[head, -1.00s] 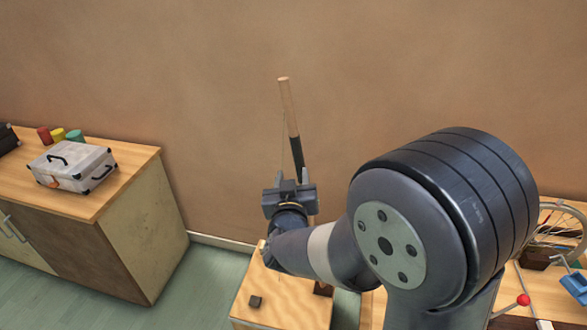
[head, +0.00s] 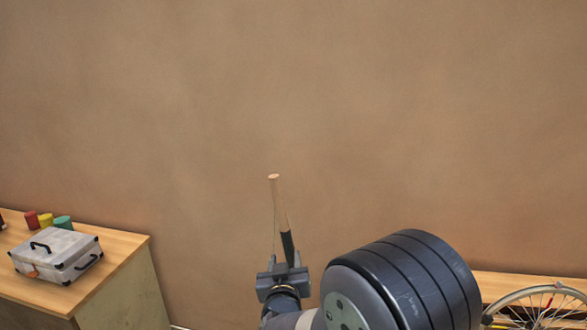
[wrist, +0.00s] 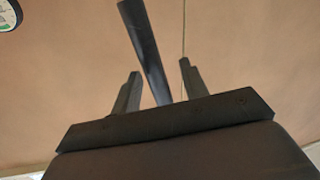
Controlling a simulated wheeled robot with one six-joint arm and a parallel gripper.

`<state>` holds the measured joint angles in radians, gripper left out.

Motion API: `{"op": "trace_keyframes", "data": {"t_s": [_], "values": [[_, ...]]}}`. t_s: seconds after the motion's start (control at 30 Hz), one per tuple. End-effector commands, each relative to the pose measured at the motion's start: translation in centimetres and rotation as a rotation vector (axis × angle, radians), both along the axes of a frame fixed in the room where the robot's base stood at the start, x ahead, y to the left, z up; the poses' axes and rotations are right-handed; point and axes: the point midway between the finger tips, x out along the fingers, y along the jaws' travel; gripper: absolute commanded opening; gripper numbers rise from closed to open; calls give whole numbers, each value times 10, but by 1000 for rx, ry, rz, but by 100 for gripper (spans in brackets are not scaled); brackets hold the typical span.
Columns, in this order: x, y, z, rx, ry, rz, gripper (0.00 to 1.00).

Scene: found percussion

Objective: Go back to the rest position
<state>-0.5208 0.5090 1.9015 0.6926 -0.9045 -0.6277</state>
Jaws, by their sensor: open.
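My gripper (head: 284,261) is open near the bottom middle of the head view, with its fingers upward. A stick (head: 276,202) with a pale wooden upper part and a dark lower part stands slightly tilted just beyond it. In the wrist view, the dark part of the stick (wrist: 146,48) shows between and beyond the two open fingers of my gripper (wrist: 160,70). I cannot tell whether the fingers touch it. A thin string (wrist: 183,30) runs up near the right finger. The stick's lower end is hidden behind my gripper.
A wooden cabinet (head: 122,285) at the left bears a silver case (head: 56,254) and small red, yellow and green cylinders (head: 46,220). At the lower right, a bicycle wheel (head: 545,305) is by a wooden top (head: 500,284). The brown wall (head: 400,120) fills the background.

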Motion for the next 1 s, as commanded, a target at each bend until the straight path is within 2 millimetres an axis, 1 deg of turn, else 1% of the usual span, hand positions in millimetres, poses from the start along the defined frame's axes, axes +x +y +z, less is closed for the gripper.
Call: {"op": "trace_keyframes", "data": {"t_s": [0.03,0.1,0.3,0.5,0.83,1.0], "values": [[10,-1,0,0,1,-2,42],[22,-1,0,1,0,-3,42],[46,-2,-3,0,1,-3,42],[44,-11,-1,15,-3,-2,42],[43,-11,0,17,-4,-1,42],[43,-12,9,23,-12,2,42]]}}
